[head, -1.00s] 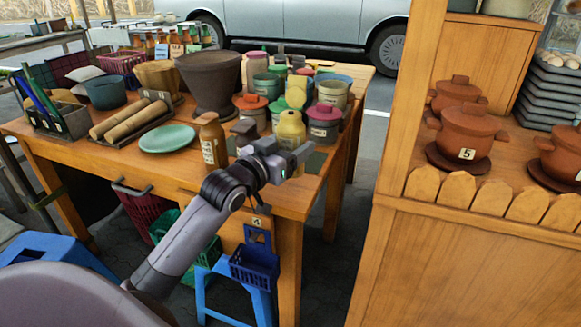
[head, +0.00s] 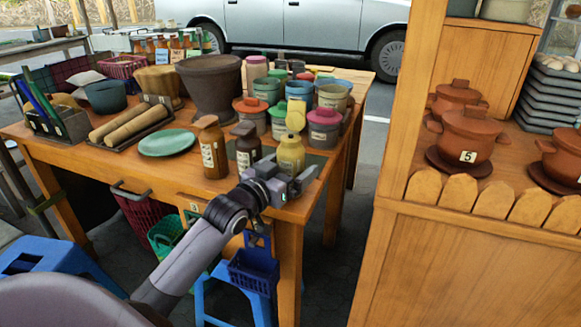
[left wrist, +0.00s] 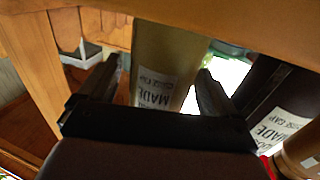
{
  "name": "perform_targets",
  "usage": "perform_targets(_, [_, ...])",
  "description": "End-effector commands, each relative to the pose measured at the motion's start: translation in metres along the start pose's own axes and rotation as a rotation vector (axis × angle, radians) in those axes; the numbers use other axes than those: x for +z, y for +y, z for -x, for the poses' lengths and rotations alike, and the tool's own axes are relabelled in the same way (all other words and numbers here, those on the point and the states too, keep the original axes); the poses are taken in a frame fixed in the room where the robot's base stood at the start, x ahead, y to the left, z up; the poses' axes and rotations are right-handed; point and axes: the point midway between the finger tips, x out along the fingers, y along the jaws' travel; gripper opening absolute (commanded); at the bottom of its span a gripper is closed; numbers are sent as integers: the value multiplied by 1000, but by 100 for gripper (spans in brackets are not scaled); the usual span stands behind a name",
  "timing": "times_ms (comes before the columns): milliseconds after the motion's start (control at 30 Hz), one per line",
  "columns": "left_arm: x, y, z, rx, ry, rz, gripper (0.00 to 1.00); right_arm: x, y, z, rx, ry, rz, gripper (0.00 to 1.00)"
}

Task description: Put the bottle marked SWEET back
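A yellow bottle (head: 291,155) stands upright near the table's front right corner. A dark brown bottle (head: 247,150) and a lighter brown bottle (head: 212,148) stand to its left. My left gripper (head: 290,180) is low in front of the yellow bottle, fingers spread. In the left wrist view the yellow bottle (left wrist: 165,60) shows between the open fingers (left wrist: 160,85), with a slim gap on the left; the dark bottle (left wrist: 270,95) is at the right. Their labels show inverted "MADE"; I cannot read SWEET on any bottle. My right gripper is not in view.
Lidded jars (head: 324,125) crowd behind the bottles, beside a large brown pot (head: 212,85). A green plate (head: 167,142) and rolling pins (head: 135,122) lie to the left. A shelf with clay pots (head: 467,140) stands at the right, across a gap.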

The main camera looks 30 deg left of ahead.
Motion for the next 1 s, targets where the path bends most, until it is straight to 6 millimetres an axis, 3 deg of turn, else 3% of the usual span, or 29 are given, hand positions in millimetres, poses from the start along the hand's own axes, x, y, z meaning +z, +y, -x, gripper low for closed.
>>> perform_targets(233, [-5,0,0,0,2,0,92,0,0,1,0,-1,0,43])
perform_targets(367, [-3,0,11,1,-1,0,92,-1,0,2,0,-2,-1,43])
perform_targets(1000, [-2,0,101,0,-2,1,92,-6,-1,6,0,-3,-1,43])
